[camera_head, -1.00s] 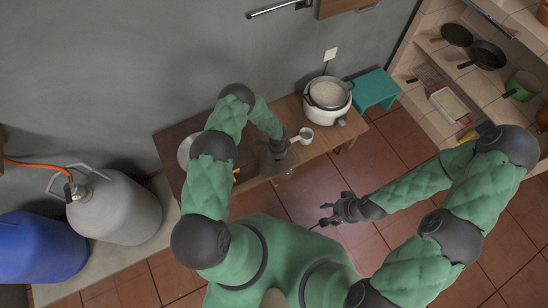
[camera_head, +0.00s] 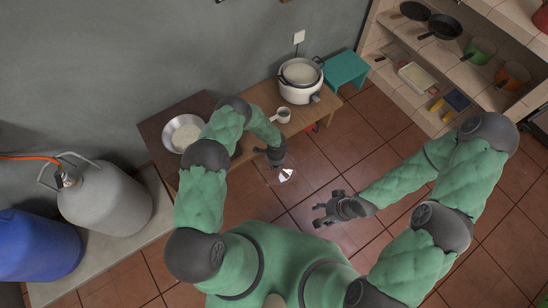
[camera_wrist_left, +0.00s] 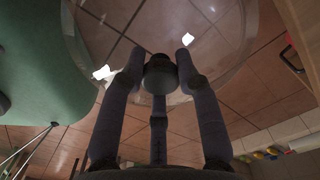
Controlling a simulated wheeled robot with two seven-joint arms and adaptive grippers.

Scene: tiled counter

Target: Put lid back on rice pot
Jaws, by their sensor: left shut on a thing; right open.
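The white rice pot (camera_head: 300,94) stands uncovered on the wooden counter toward its right end, with pale rice (camera_head: 300,71) visible inside. My left gripper (camera_head: 276,160) is in front of the counter edge, left of and nearer than the pot. It is shut on the dark knob (camera_wrist_left: 160,74) of a clear glass lid (camera_wrist_left: 215,62). In the head view the lid (camera_head: 286,175) shows only faintly, with a bright glint, over the floor. My right gripper (camera_head: 327,212) is open and empty above the floor tiles, well away from the pot.
A metal bowl (camera_head: 182,133) is at the counter's left. A teal stool (camera_head: 346,69) stands right of the pot. Shelves with pans (camera_head: 446,27) are at right.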

